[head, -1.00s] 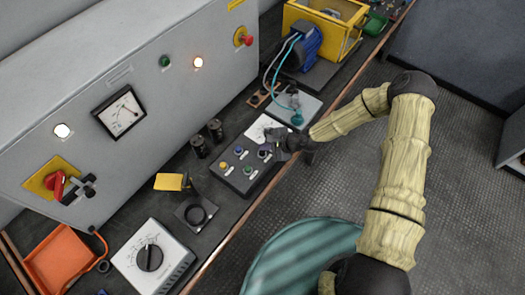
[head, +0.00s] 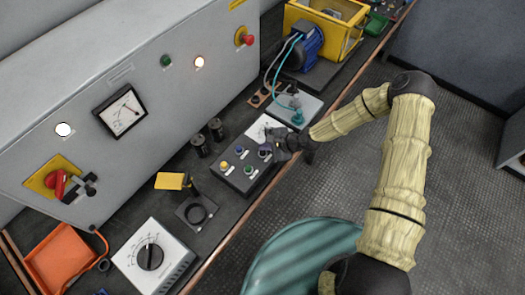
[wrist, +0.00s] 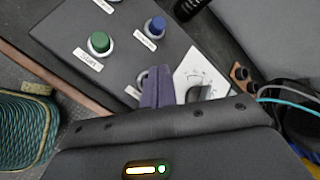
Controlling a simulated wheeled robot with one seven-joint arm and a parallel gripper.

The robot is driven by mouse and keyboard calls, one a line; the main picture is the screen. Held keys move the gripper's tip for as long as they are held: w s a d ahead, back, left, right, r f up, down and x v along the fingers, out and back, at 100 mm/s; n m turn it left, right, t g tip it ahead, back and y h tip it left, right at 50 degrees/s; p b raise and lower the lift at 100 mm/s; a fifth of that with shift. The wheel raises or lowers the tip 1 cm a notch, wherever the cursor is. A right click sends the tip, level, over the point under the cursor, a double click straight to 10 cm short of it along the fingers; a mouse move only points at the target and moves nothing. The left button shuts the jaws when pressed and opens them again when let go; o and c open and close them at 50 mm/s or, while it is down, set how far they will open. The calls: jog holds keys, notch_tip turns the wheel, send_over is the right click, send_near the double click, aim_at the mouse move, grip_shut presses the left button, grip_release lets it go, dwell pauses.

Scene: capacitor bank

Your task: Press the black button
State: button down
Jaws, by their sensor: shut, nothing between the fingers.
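A dark button box (head: 232,180) lies on the bench. It carries a yellow button (head: 223,167), a blue button (head: 239,150) and a green button (head: 248,170). The green button (wrist: 99,42) and blue button (wrist: 155,25) also show in the wrist view. My gripper (head: 266,152) is shut and empty, with its fingertips over the right end of the box. In the wrist view its purplish fingers (wrist: 156,88) cover most of another button and part of its label. I cannot clearly make out the black button or tell whether the fingers touch it.
A white dial card (head: 262,130) lies just behind the box. Two black cylinders (head: 207,138) stand between the box and the grey cabinet (head: 130,75). A blue motor (head: 303,47) with cables is farther back. The bench's front edge (head: 245,215) runs close to the box.

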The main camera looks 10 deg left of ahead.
jog(key=shift+w+f, duration=0.1)
jog(key=shift+d+f+b, duration=0.1)
jog(key=shift+f+b, duration=0.25)
jog(key=shift+w+f, duration=0.1)
dwell(0.4)
jog(key=shift+f+b, duration=0.65)
jog(key=shift+f, duration=0.2)
dwell(0.9)
jog(key=shift+r+p, duration=1)
jog(key=shift+r, duration=0.4)
notch_tip(320, 180, up, 5)
jog(key=p, duration=0.3)
